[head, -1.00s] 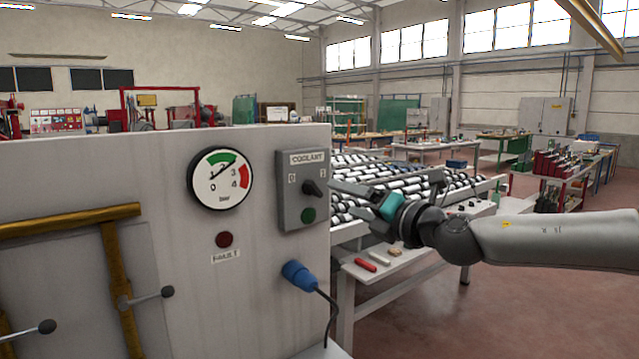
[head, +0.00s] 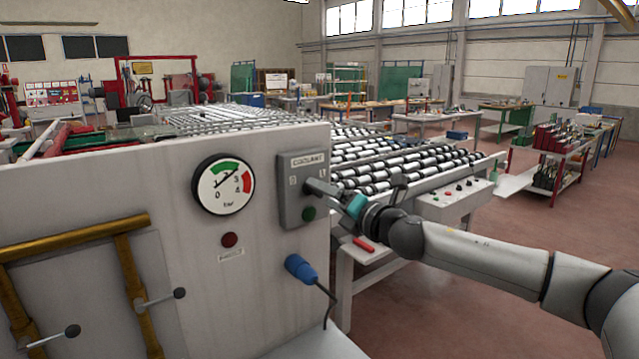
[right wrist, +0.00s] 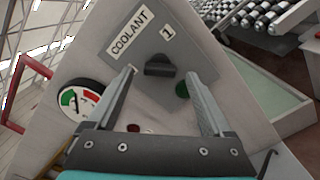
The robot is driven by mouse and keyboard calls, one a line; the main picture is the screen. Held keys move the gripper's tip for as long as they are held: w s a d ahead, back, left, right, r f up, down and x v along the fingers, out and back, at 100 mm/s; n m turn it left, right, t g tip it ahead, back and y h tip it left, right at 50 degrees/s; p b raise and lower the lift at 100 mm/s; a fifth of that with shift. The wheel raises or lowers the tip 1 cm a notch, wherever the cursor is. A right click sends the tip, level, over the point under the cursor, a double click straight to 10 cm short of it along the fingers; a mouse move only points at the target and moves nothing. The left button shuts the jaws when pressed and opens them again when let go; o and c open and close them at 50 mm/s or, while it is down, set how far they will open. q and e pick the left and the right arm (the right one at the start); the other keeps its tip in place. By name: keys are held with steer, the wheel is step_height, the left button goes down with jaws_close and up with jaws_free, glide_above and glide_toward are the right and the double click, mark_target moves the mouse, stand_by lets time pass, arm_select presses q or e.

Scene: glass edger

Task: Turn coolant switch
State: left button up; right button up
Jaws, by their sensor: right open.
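The grey coolant switch box (head: 290,205) is on the right end of the machine's front panel, with a COOLANT label on top. Its black switch knob (right wrist: 160,66) shows in the right wrist view, below the mark 1, ahead of and between my fingertips; in the head view my gripper largely covers it. A green round button (head: 309,213) sits below the knob. My right gripper (head: 324,204) is open, its fingers pointing at the box from the right. I cannot tell whether the fingers touch the knob. My left gripper is out of view.
A pressure gauge (head: 223,184) and a red fault lamp (head: 229,240) are left of the box. A blue plug (head: 300,269) with a cable sticks out below it. A roller conveyor (head: 400,160) stands behind, with a red object (head: 363,244) on a low table beside it.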

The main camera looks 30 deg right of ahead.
steer(key=shift+w+a+p, duration=0.1)
steer(key=shift+w+p, duration=0.35)
steer(key=shift+w, duration=0.85)
jaws_close()
